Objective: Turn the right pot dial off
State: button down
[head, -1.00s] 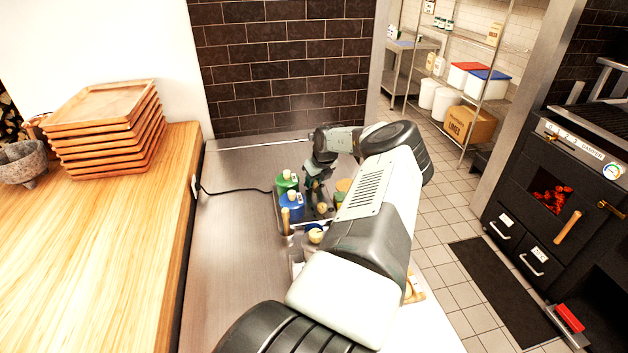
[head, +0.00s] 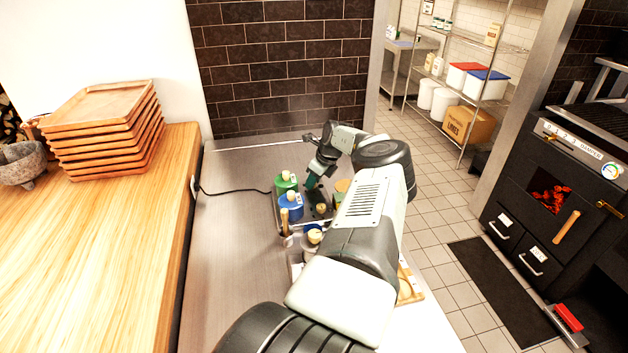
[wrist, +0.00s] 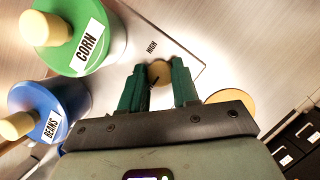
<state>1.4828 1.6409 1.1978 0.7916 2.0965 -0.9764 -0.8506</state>
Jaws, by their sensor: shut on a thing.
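In the wrist view, the green fingers of my gripper (wrist: 159,88) stand on either side of a round brass dial (wrist: 161,70) with a dark mark, shut on it. The word HIGH is printed on the pale panel (wrist: 185,47) just beyond the dial. A green-lidded pot labelled CORN (wrist: 75,38) and a blue-lidded pot labelled BEANS (wrist: 45,110) are on the left. In the head view, my gripper (head: 311,183) points down, tilted, just right of the green pot (head: 286,182); the blue pot (head: 291,207) is nearer. The dial's exact setting is unclear.
A tan disc (wrist: 232,98) lies right of the fingers, partly hidden by my gripper. A black cord (head: 235,192) runs left across the steel counter (head: 225,250). Stacked wooden trays (head: 105,125) stand on the wooden counter at left. My arm hides the counter's right part.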

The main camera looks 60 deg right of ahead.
jog(key=c, duration=0.8)
grip_release()
jog(key=shift+c, duration=0.2)
jog(key=v, duration=1)
jog(key=shift+r, duration=0.4)
jog(key=shift+s, duration=0.15)
